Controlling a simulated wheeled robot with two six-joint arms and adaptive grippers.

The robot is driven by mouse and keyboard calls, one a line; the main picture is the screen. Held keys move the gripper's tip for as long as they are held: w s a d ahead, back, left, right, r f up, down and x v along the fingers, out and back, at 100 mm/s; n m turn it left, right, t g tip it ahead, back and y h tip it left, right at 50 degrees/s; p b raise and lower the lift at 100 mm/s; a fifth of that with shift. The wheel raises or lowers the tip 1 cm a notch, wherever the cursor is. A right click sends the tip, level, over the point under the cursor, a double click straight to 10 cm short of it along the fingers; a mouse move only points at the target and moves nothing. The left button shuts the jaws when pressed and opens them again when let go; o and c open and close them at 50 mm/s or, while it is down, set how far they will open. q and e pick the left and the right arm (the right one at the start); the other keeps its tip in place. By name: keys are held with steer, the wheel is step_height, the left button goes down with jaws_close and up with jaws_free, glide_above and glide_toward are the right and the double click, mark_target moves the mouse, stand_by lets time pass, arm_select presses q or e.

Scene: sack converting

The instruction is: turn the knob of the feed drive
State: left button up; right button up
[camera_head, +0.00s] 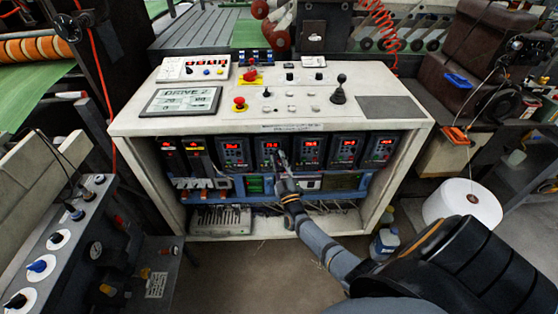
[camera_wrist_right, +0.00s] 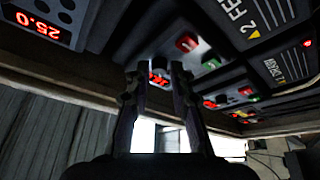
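The feed drive (camera_head: 268,147) is a dark unit with a red display in the row on the front of the white console. Its label, starting "2 FEE", shows upside the right gripper in the right wrist view (camera_wrist_right: 262,18). My right gripper (camera_head: 282,160) reaches to the lower front of this unit. In the right wrist view its two fingers (camera_wrist_right: 158,72) stand apart, with red digits visible between them. A dark rounded part (camera_wrist_right: 172,52), possibly the knob, is at the fingertips; I cannot tell whether they touch it. My left gripper is out of view.
Similar drive units (camera_head: 235,153) (camera_head: 309,150) stand close on both sides. The console top (camera_head: 210,122) overhangs them and carries buttons and a joystick (camera_head: 338,92). A white roll (camera_head: 460,203) and a blue-labelled bottle (camera_head: 385,243) are at the right.

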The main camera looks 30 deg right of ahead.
steer(key=shift+o, duration=1)
steer(key=shift+s, duration=0.1)
steer(key=v, duration=1.2)
